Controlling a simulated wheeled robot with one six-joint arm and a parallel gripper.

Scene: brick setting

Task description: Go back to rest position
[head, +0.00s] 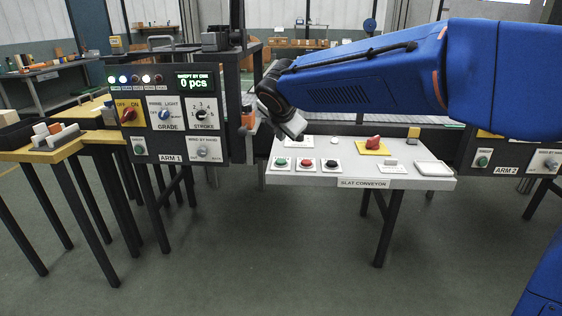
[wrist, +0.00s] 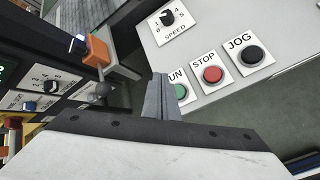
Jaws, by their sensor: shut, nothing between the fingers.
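My blue arm reaches in from the right in the head view and ends in my gripper (head: 296,136), above the left part of the slat conveyor's panel (head: 300,177). In the wrist view my gripper (wrist: 159,78) has its grey fingers together with nothing between them. The fingers appear in front of the green RUN button (wrist: 181,91) and partly hide its label. The red STOP button (wrist: 213,74) and black JOG button (wrist: 253,55) are clear to the right. I cannot tell whether the fingertips touch the panel.
The ARM 1 control box (head: 182,115) stands close to the left of my gripper, with an orange part (head: 248,119) on its side. The ARM 2 box (head: 520,157) is at the right. A red knob (head: 373,143) rises from the conveyor panel. Open floor (head: 260,260) lies in front.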

